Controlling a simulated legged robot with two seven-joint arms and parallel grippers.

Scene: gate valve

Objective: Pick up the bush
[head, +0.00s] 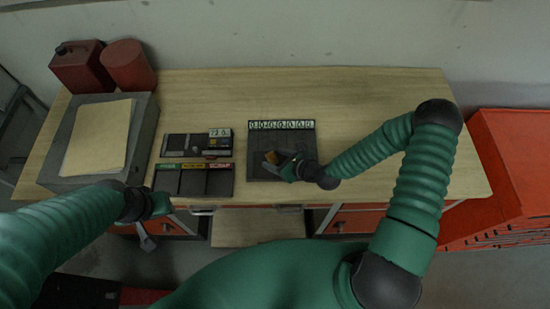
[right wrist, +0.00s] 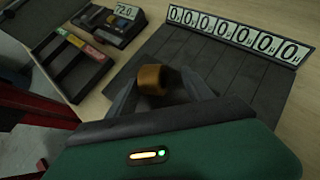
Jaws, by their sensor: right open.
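The bush (right wrist: 152,79) is a small bronze-coloured cylinder on the dark grooved tray (right wrist: 235,85). In the head view the bush (head: 271,157) shows as a small brown spot at the tip of my right gripper (head: 274,160). In the right wrist view my right gripper (right wrist: 160,90) is open, with one finger on each side of the near part of the bush. I cannot tell whether the fingers touch it. My left gripper (head: 152,228) hangs at the table's front edge, away from the bush; its jaw state is unclear.
The tray's back edge carries a strip of zero labels (head: 281,125). Left of it are a three-slot bin (head: 194,181) with coloured labels and a dark scale-like device (head: 183,145). A grey box (head: 146,126) and red cans (head: 128,66) stand farther left. The table's back right is clear.

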